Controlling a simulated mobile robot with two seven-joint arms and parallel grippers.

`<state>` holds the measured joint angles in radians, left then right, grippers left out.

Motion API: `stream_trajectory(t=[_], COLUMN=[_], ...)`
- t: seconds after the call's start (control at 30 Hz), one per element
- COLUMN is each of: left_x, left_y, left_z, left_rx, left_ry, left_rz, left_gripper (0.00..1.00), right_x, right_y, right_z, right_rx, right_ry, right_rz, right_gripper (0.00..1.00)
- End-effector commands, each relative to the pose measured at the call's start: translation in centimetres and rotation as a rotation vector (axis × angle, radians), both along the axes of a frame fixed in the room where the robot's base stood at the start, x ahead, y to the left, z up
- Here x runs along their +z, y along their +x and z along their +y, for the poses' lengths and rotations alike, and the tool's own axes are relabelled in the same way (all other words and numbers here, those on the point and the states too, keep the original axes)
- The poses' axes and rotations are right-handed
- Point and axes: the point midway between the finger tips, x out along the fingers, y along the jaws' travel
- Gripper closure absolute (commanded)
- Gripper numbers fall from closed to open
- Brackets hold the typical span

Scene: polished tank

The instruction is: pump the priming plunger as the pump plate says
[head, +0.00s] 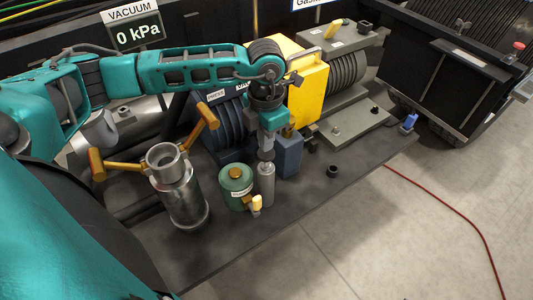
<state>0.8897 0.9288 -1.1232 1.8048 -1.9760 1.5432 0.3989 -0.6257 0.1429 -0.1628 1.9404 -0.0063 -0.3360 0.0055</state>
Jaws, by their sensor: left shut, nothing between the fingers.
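My left gripper (266,152) reaches in from the left, points down and is shut and empty. Its fingertips are just above a slim grey cylinder (267,185); whether they touch its top I cannot tell. Beside the cylinder stands a round green canister (238,188) with a small white label, too small to read. A yellow-tipped part (256,203) sits at their foot. I cannot tell for certain which part is the priming plunger, and no pump plate is readable. The vacuum display (137,36) reads 0 kPa. My right gripper is not in view.
A steel flanged cylinder (180,192) and orange-handled levers (206,115) stand left of the canister. A blue block (289,155) and yellow housing (303,85) are close on the right and behind. The dark bench plate (270,235) is clear in front. A red hose (450,211) lies on the floor.

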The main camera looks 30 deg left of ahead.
Motion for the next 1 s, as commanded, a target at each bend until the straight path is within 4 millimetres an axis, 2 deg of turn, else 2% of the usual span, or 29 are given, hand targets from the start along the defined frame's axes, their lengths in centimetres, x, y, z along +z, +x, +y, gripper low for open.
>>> stream_trajectory(t=[0.57, 1.0], left_x=[-0.1, -1.5], left_y=[0.0, 0.0], left_z=[0.0, 0.0], left_rx=[0.000, 0.000], left_ry=[0.000, 0.000], left_rz=[0.000, 0.000], left_gripper=[1.00, 1.00], right_x=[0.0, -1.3], right_y=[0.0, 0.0], right_z=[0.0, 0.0], right_rx=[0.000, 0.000], right_ry=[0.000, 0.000], right_rz=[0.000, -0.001], right_gripper=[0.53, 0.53])
